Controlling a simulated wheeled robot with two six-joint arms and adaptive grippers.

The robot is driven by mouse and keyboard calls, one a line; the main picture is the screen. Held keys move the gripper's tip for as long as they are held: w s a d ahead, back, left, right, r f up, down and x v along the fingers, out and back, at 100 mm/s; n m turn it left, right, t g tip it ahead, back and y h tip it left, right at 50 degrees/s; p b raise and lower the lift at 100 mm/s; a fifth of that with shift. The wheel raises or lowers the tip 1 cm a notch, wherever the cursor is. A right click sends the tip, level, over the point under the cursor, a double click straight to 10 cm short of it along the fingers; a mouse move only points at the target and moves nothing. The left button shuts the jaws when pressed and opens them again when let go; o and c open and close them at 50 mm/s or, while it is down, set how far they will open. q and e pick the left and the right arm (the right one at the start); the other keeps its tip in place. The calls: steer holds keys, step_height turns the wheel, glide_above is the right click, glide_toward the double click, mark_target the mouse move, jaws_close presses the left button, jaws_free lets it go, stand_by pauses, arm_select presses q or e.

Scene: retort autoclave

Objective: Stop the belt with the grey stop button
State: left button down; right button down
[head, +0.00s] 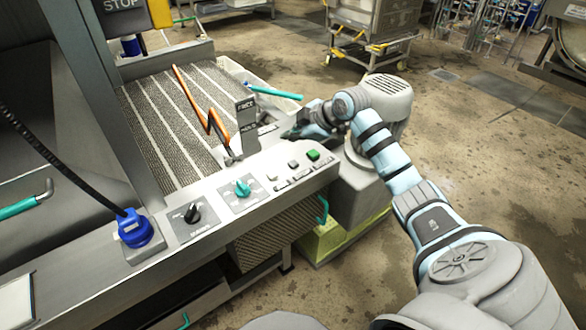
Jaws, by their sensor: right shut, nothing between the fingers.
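A grey button (293,164) sits on the sloped control panel (215,205), in a short row between a paler button (272,177) and a green button (313,155). The small labels under the buttons are too small to read. My right gripper (291,133) is shut and empty, just beyond the button row at the panel's far edge. It appears apart from the grey button. My left gripper is not in view.
A teal knob (243,188), a black knob (193,214) and a blue connector (134,227) line the panel further left. An upright grey plate (246,121) and an orange-handled lever (212,125) rise near the gripper. The ribbed belt (165,115) lies behind.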

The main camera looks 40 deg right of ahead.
steer(key=b, duration=0.4)
glide_above(292, 164)
step_height(292, 164, down, 4)
steer(key=shift+f, duration=0.1)
steer(key=shift+f+b, duration=0.4)
steer(key=shift+f, duration=0.75)
steer(key=shift+f, duration=0.1)
steer(key=shift+f, duration=0.25)
steer(key=shift+f, duration=0.6)
stand_by(0.8)
steer(key=shift+r+p, duration=0.95)
steer(key=shift+p, duration=0.3)
